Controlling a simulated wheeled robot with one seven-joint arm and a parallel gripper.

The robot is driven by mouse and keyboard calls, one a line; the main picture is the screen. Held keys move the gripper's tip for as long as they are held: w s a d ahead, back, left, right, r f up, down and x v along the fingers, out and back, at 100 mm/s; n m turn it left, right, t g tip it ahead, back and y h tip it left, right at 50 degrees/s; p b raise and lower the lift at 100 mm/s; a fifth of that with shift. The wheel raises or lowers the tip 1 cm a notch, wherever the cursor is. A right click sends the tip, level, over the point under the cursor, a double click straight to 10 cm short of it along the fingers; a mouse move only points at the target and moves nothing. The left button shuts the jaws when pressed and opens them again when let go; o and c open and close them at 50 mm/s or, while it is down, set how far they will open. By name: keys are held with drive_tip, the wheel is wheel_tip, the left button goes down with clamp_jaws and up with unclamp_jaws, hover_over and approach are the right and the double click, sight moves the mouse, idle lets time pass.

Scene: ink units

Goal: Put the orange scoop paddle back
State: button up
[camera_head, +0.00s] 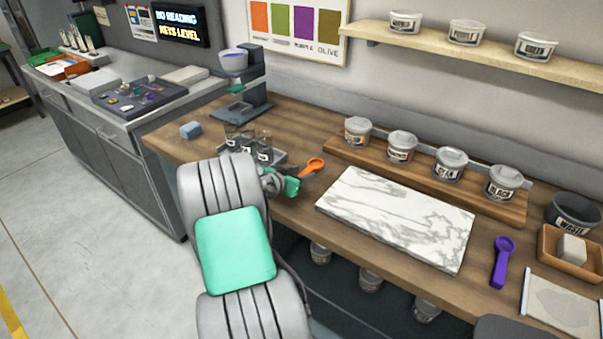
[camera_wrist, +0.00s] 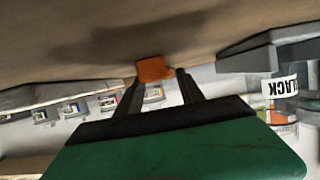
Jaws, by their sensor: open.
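The orange scoop paddle (camera_head: 314,165) is at the wooden counter, between the small jar tray and the marble slab, its round end towards the slab. My gripper (camera_head: 296,184) is low over the counter at its handle end. In the wrist view, an orange part of the paddle (camera_wrist: 153,69) shows at the tips of my open gripper (camera_wrist: 160,88). I cannot tell whether the fingers touch it. The rest of the paddle is hidden in that view.
A tray (camera_head: 281,156) of dark labelled jars stands close behind my gripper. The marble slab (camera_head: 395,218) lies to the right, with a purple scoop (camera_head: 502,262) beyond it. Several tubs stand on a wooden riser (camera_head: 425,182) at the back.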

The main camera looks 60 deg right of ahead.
drive_tip(key=b+v, duration=0.2)
drive_tip(key=v, duration=1)
drive_tip(key=shift+r+b, duration=0.2)
drive_tip(key=shift+b, duration=0.1)
drive_tip(key=shift+w+a, duration=0.1)
drive_tip(key=shift+a, duration=0.05)
drive_tip(key=w+a+f+n+t+y, duration=0.1)
drive_tip(key=w+a+n+t+y, duration=0.3)
drive_tip(key=a, duration=0.9)
drive_tip(key=w+a+n+t+y, duration=0.2)
drive_tip(key=w+a+n+y, duration=0.35)
drive_tip(key=a, duration=0.75)
drive_tip(key=s+a+n+y, duration=0.2)
drive_tip(key=a+n, duration=0.3)
drive_tip(key=a, duration=0.4)
drive_tip(key=s+a+n+y, duration=0.2)
drive_tip(key=a+n, duration=0.3)
drive_tip(key=a, duration=0.5)
drive_tip(key=shift+s+a+r+g, duration=0.15)
drive_tip(key=shift+s+r+g, duration=0.15)
drive_tip(key=shift+s, duration=0.55)
drive_tip(key=shift+n, duration=0.25)
